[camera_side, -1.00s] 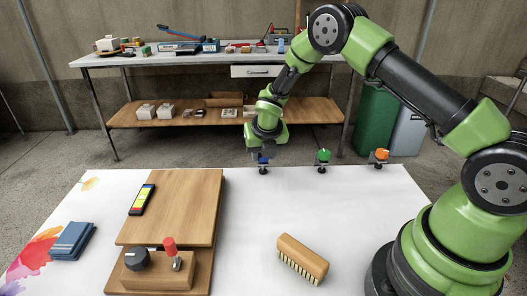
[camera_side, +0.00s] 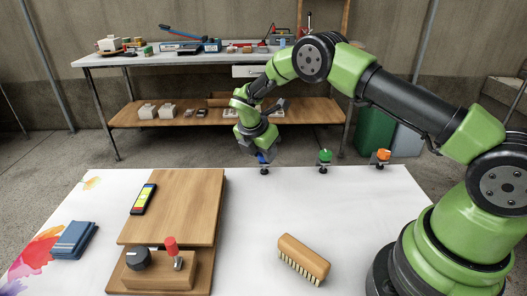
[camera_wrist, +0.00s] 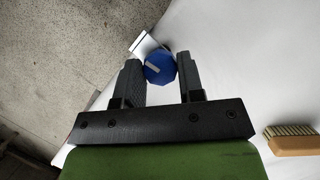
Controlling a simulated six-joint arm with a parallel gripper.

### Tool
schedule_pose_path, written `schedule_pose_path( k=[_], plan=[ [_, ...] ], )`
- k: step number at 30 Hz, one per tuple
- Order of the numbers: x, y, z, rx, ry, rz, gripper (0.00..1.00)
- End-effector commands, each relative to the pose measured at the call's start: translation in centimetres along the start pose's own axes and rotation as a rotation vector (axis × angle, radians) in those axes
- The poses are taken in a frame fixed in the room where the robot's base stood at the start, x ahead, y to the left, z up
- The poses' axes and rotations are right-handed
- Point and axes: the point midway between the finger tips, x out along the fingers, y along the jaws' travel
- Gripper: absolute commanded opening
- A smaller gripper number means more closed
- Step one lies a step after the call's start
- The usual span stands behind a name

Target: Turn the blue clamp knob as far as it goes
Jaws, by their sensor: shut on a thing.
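The blue clamp knob (camera_side: 262,157) sits on its clamp at the table's far edge, partly hidden by my gripper (camera_side: 258,153) in the side view. In the wrist view the blue knob (camera_wrist: 159,68) shows between the two fingers of my gripper (camera_wrist: 160,72), with a pale bar marked on its face. My gripper is shut on the knob, and the arm is tilted over the table edge. A light metal clamp part (camera_wrist: 143,44) shows just beyond the knob.
A green clamp knob (camera_side: 325,156) and an orange clamp knob (camera_side: 382,154) stand right along the same edge. A brush (camera_side: 303,259), a wooden board (camera_side: 190,210) with a dark knob and red-topped lever, a phone-like device (camera_side: 143,199) and folded blue cloths (camera_side: 73,240) lie nearer.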

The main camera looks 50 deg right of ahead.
Motion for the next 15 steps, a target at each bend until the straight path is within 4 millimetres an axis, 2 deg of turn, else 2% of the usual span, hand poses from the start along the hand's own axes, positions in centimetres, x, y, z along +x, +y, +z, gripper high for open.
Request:
schedule_pose_path(
  k=[15],
  plan=[
    [0.0, 0.06, 0.09, 0.126, -0.001, -0.052, 0.12]
  ],
)
